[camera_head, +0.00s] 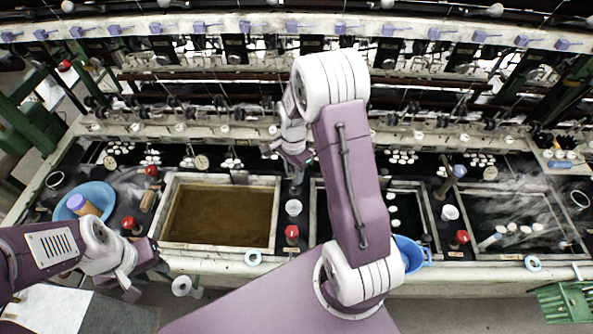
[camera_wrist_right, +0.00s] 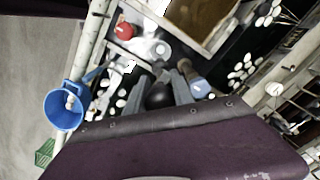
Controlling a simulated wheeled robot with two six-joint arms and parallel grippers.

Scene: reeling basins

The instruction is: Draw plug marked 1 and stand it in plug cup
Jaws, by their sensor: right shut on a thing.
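My right gripper (camera_head: 296,172) is over the dark strip between the brown-water basin and the middle basin. My left gripper (camera_head: 147,281) is open and empty at the front left, beyond the bench edge.
A red-topped knob (camera_head: 292,232) stands in front of the white cup. The brown-water basin (camera_head: 220,249) is left of it. My right arm hides part of the middle basin.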

